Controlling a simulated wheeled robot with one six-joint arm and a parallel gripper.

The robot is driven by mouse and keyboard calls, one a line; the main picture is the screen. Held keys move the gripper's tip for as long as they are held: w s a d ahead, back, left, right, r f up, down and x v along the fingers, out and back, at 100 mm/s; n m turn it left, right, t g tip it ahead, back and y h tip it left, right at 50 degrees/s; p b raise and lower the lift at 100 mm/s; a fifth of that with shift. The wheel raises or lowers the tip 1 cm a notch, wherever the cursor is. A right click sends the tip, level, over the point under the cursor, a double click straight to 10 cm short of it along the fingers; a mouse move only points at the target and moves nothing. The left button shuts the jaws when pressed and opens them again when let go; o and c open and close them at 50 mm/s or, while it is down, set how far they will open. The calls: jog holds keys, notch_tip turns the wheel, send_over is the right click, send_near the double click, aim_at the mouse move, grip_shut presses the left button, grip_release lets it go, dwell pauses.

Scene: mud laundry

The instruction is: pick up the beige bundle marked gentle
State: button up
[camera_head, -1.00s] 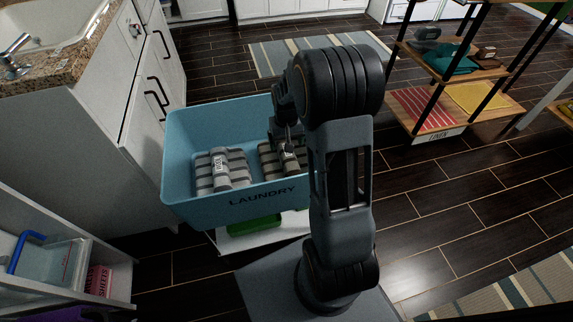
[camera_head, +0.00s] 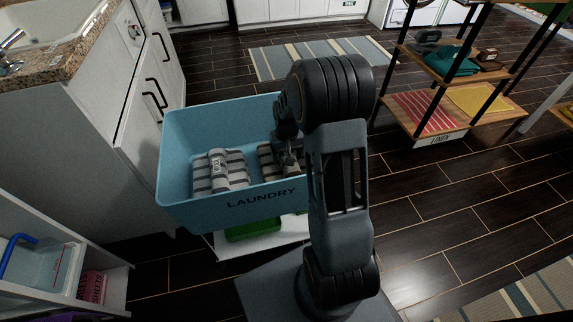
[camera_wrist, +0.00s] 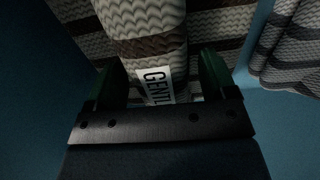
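The beige bundle with brown stripes (camera_wrist: 145,22) lies in the blue laundry basket (camera_head: 180,209). Its white label, partly cut off, reads "GENTL" in the wrist view. In the head view the bundle (camera_head: 266,160) is at the basket's right side, partly hidden by my arm. My gripper (camera_wrist: 160,80) is down over the bundle, one dark green finger on each side of the labelled roll. The fingers look spread, with a gap at the right; contact at the left is unclear. In the head view the fingertips are hidden.
A second striped grey-beige bundle (camera_head: 222,181) with a label lies in the basket's left part. The basket wall stands close around my gripper. A white cabinet (camera_head: 90,150) is at left, a linen shelf (camera_head: 460,125) at right.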

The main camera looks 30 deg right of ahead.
jog(key=c, duration=1.3)
jog(key=shift+c, duration=0.3)
jog(key=shift+r, duration=0.1)
